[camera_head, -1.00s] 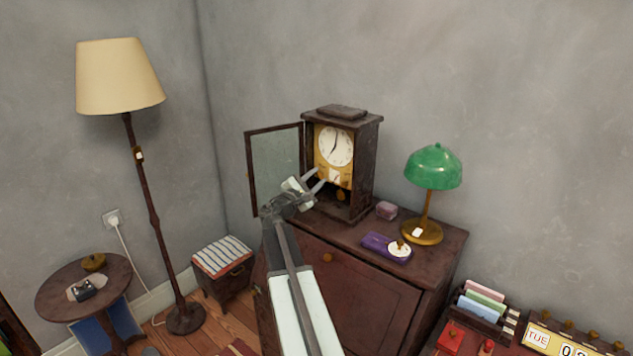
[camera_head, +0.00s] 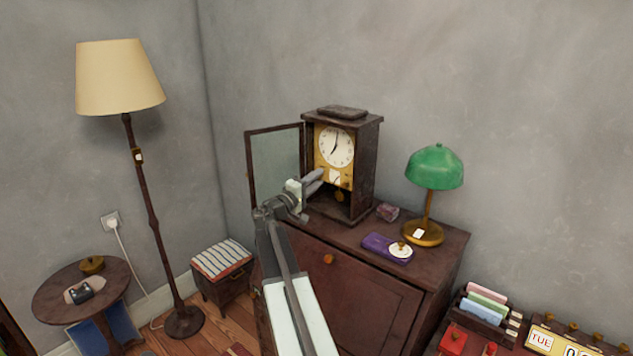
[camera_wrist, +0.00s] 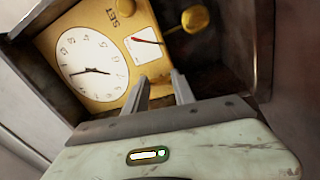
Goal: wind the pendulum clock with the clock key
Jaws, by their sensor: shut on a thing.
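The pendulum clock (camera_head: 368,165) stands upright on the cabinet with its glass door (camera_head: 276,165) swung open to the left. Its white dial (camera_wrist: 90,65), gold plate, a small gauge with a red needle (camera_wrist: 145,45) and the brass pendulum bob (camera_wrist: 195,19) show in the wrist view. My gripper (camera_head: 319,178) is at the open front of the clock, low by the gold plate. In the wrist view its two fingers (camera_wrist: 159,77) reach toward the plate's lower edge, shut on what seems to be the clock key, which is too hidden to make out.
The open clock door is close to my gripper's left. A floor lamp (camera_head: 150,215) stands farther left.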

